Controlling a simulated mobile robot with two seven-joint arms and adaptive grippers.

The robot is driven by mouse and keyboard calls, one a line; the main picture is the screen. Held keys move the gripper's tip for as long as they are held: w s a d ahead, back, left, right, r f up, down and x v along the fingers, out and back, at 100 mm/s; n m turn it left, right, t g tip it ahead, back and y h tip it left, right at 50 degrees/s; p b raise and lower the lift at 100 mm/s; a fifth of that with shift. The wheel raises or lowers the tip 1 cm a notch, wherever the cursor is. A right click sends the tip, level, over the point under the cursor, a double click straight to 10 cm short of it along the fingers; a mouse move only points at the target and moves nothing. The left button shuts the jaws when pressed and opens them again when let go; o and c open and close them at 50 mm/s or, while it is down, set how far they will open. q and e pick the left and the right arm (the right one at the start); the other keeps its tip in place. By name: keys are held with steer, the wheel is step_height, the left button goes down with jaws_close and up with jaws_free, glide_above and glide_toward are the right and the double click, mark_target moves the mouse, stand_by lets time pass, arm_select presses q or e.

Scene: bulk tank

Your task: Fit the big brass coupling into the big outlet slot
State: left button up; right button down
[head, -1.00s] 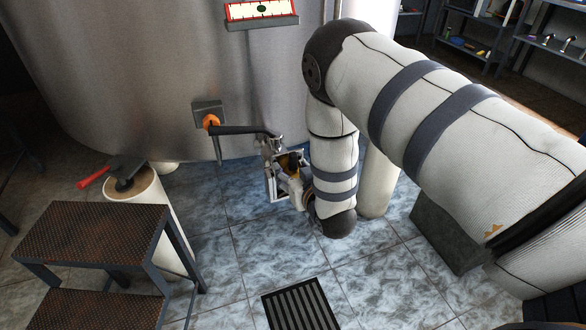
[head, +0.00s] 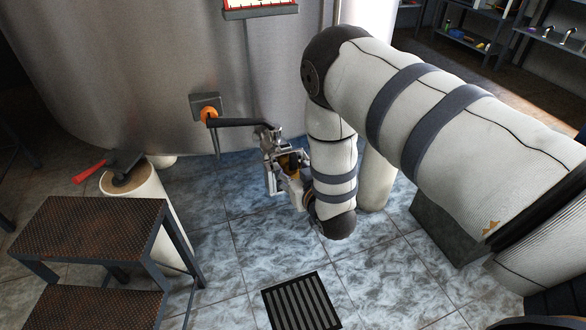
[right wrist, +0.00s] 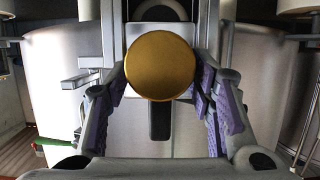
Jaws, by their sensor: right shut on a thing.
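The big brass coupling (right wrist: 160,65) shows in the right wrist view as a round, flat gold disc end-on between the fingers. My right gripper (head: 284,170) is shut on it; its purple-padded fingers sit on both sides of the disc in the wrist view. In the head view the gripper is low in front of the steel tank (head: 150,70), just below the free end of a dark bar. Behind the disc in the wrist view is a pale plate (right wrist: 136,42) with dark shapes above and below. I cannot clearly make out the big outlet slot. My left gripper is out of view.
The dark bar (head: 240,122) runs right from an orange-ringed fitting (head: 208,114) on the tank. A step stool (head: 95,235) and a pale post with a red-handled tool (head: 92,172) stand at left. A floor grate (head: 300,303) lies in front. Shelves stand back right.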

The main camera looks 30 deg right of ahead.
steer(key=shift+f, duration=0.5)
steer(key=c, duration=0.6)
jaws_free()
steer(key=shift+c, duration=0.2)
steer(key=v, duration=1.2)
